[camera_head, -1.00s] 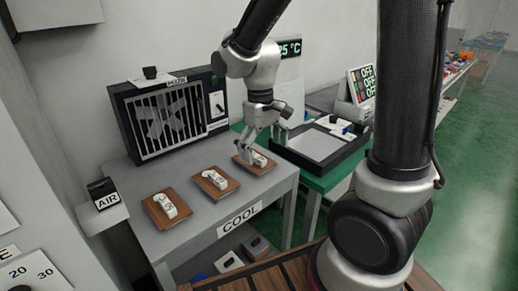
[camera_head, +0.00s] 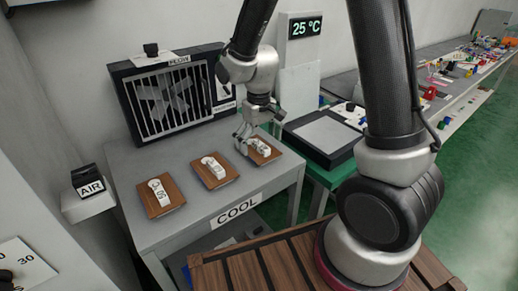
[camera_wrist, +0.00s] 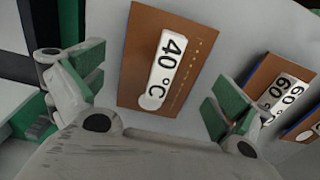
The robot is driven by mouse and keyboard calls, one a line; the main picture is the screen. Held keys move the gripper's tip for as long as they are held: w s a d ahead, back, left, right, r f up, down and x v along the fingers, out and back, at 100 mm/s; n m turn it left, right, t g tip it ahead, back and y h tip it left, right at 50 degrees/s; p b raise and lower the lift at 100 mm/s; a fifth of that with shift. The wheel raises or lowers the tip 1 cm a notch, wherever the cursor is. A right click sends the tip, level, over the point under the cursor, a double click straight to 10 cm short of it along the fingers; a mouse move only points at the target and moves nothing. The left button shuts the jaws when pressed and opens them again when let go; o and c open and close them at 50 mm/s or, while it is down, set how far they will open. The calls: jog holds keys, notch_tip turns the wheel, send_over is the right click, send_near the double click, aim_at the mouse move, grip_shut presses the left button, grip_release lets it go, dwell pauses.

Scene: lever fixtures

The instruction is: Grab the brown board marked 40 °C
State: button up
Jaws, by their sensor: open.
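The brown board marked 40 °C (camera_wrist: 135,60) lies flat on the grey table, with a white label strip on its face. In the head view it is the rightmost of the three brown boards (camera_head: 275,156). My gripper (camera_head: 245,141) is at its left and far side there, low over the table. In the wrist view my gripper (camera_wrist: 152,90) is open, with green-padded fingers apart on either side of the board's lower part. No contact with the board shows, and the height gap is hard to judge.
Two more brown boards (camera_head: 226,179) (camera_head: 151,204) lie left on the COOL table (camera_head: 190,225); in the wrist view, a neighbour marked 60 (camera_wrist: 262,74) sits close beyond the right finger. A fan box (camera_head: 170,60) stands behind. A black-framed plate (camera_head: 322,138) is to the right.

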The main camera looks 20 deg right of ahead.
jog(key=shift+f, duration=0.35)
jog(key=shift+s, duration=0.1)
jog(key=c, duration=1.4)
jog(key=shift+c, duration=0.5)
jog(key=shift+s, duration=0.1)
